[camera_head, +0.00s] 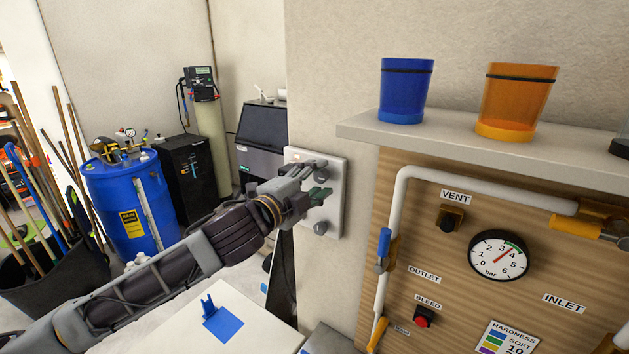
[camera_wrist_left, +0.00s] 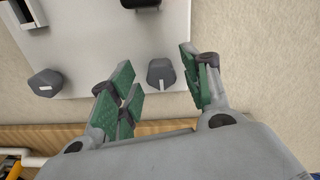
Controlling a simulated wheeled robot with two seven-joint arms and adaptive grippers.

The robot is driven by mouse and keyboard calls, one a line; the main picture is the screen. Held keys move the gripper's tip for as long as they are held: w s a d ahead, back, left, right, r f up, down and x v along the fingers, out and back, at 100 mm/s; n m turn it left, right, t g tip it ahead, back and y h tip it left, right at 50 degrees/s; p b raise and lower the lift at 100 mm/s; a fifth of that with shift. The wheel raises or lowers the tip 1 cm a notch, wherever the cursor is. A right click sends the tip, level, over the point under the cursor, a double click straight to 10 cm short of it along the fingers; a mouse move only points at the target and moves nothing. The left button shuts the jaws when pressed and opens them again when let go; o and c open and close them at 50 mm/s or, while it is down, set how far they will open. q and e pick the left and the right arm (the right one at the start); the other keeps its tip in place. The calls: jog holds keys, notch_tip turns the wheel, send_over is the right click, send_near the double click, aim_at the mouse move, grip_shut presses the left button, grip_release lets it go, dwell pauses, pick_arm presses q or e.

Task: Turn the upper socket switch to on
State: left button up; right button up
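The white socket panel (camera_head: 335,208) is on the wall left of the wooden board. It also shows in the left wrist view (camera_wrist_left: 95,75). My left gripper (camera_head: 320,180) is at the panel's upper part, its green-padded fingers apart. In the left wrist view the open fingers (camera_wrist_left: 156,65) stand on either side of a grey knob (camera_wrist_left: 160,72), the upper switch, with gaps visible. The lower grey knob (camera_head: 320,228) shows below the gripper, and at the left of the wrist view (camera_wrist_left: 44,83). The upper knob is hidden by the gripper in the head view. My right gripper is out of view.
A shelf (camera_head: 480,150) with a blue cup (camera_head: 406,90) and an orange cup (camera_head: 515,100) juts out right of the panel. White pipes (camera_head: 400,215) and a gauge (camera_head: 498,256) are below. A white table (camera_head: 250,325) stands below my left arm.

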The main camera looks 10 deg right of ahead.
pick_arm(q)
jog(key=v, duration=1.2)
dwell(0.8)
dwell(0.4)
